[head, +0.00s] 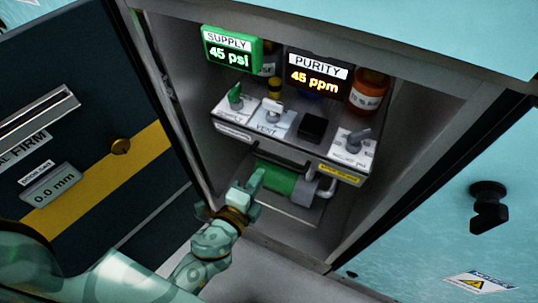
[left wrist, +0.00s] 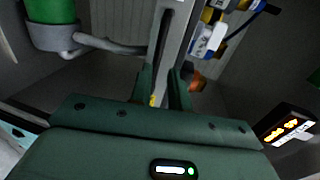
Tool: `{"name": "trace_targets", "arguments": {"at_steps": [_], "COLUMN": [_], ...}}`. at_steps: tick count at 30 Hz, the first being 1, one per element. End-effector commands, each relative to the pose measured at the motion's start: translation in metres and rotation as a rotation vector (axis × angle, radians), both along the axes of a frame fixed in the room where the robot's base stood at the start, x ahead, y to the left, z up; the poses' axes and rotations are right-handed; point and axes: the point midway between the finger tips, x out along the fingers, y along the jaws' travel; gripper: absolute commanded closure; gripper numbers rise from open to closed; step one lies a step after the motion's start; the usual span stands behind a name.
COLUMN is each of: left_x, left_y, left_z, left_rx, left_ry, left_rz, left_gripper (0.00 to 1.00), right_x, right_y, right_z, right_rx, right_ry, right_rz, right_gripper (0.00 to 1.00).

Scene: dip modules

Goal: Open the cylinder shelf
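The open cabinet holds a pull-out shelf with a valve panel (head: 290,133) on top. A green cylinder (head: 277,178) with grey pipework lies below the panel; it also shows at upper left in the left wrist view (left wrist: 50,10). A dark bar handle (head: 283,156) runs along the panel's front edge. My left gripper (head: 254,182) is at the left part of this front. In the left wrist view its fingers (left wrist: 163,88) stand either side of a grey bar (left wrist: 168,50); whether they press on it is unclear. My right gripper is not in view.
Supply (head: 231,48) and purity (head: 317,75) displays sit above the panel, with an orange bottle (head: 369,92) behind. A light blue panel with a black knob (head: 488,205) is at right. Grey floor is free below the shelf.

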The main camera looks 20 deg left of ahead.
Motion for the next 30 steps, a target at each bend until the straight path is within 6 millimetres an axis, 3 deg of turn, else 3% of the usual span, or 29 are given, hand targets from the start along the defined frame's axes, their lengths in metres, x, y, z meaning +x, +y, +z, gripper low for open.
{"name": "trace_targets", "arguments": {"at_steps": [6, 12, 23, 26, 30], "left_x": [0.051, 0.076, 0.083, 0.083, 0.083], "left_y": [-0.002, -0.003, -0.003, -0.003, -0.003], "left_z": [-0.011, -0.019, -0.02, -0.02, -0.02], "left_rx": [0.0, -0.001, -0.002, -0.001, -0.001], "left_ry": [0.0, 0.003, 0.004, 0.004, 0.004], "left_rz": [0.0, 0.001, 0.001, 0.0, 0.0], "left_gripper": [0.82, 0.82, 0.82, 1.0, 1.0], "right_x": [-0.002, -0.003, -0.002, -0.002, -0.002], "right_y": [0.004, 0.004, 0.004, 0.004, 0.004], "right_z": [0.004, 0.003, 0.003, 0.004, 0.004], "right_rx": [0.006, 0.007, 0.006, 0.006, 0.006], "right_ry": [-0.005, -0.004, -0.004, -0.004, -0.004], "right_rz": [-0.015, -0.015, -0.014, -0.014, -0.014], "right_gripper": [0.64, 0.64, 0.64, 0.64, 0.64]}}
